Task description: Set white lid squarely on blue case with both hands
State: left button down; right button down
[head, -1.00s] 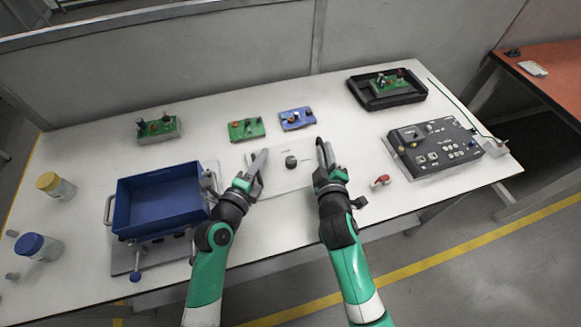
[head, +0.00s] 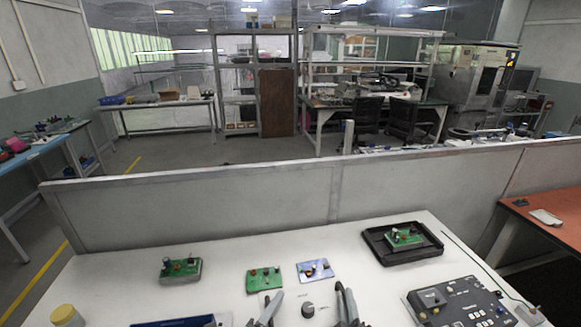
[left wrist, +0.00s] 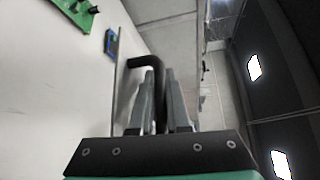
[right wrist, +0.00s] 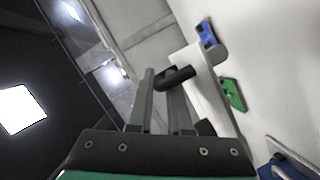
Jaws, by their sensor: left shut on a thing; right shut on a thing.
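The white lid, with its dark round knob (head: 308,310), is between my two grippers at the bottom of the head view. Its pale panel blends with the white table. My left gripper (head: 268,307) is shut on a black bent handle (left wrist: 150,62) at one side of the lid. My right gripper (head: 346,303) is shut on the opposite black handle (right wrist: 176,77). I cannot tell whether the lid is clear of the table. Only the far rim of the blue case (head: 175,322) shows, left of my left gripper; a corner also shows in the right wrist view (right wrist: 272,171).
Green boards (head: 180,270) (head: 264,279) and a blue board (head: 314,270) lie beyond the grippers. A black tray (head: 403,243) with a board is at the back right, a dark control box (head: 460,302) at the right. A yellow-lidded jar (head: 66,315) is far left. A low partition (head: 200,205) closes the back.

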pick_arm(q)
jog(key=shift+f, duration=0.1)
pick_arm(e)
jog(key=shift+f, duration=0.15)
